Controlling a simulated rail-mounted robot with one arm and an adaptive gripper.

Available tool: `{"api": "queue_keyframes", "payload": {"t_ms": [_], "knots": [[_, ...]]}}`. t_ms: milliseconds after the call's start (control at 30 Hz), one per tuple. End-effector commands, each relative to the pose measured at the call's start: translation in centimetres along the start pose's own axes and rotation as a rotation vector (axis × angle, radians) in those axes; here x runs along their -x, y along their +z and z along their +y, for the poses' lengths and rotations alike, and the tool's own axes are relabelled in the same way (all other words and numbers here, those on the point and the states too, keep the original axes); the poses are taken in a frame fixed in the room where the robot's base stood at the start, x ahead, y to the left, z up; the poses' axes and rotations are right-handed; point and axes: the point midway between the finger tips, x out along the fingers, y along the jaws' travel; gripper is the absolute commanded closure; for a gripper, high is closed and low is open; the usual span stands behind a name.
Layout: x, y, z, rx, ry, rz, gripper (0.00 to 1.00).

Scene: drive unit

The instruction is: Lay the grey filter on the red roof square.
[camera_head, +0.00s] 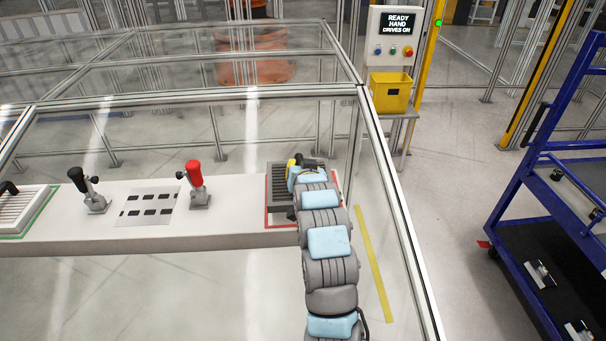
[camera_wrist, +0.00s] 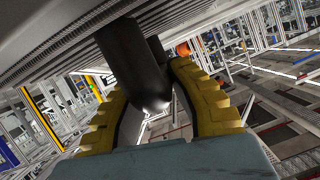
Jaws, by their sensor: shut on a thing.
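The grey ribbed filter (camera_head: 281,190) is over the red roof square (camera_head: 268,222) at the right end of the white roof. Red edging shows around its left and front sides. I cannot tell whether it rests on the roof or hangs just above it. My gripper (camera_head: 296,162) is at the filter's top, with yellow fingers, partly hidden by my arm. In the wrist view my gripper (camera_wrist: 155,100) is shut on the filter's black handle (camera_wrist: 132,62). The filter's grey ribbed body (camera_wrist: 215,18) fills the top of that view.
A black-knobbed lever (camera_head: 90,190) and a red-knobbed lever (camera_head: 196,185) stand between, beside a slotted plate (camera_head: 147,206). A framed clear guard (camera_head: 385,190) surrounds the roof.

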Motion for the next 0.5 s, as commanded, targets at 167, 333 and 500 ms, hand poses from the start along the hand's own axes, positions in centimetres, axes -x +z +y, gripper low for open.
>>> {"api": "queue_keyframes", "payload": {"t_ms": [167, 333, 500], "knots": [[-1.2, 0.6, 0.7, 0.000, 0.001, 0.001, 1.00], [-1.6, 0.8, 0.9, 0.001, 0.000, 0.001, 1.00], [-2.4, 1.2, 1.3, 0.000, 0.000, 0.000, 1.00]]}}
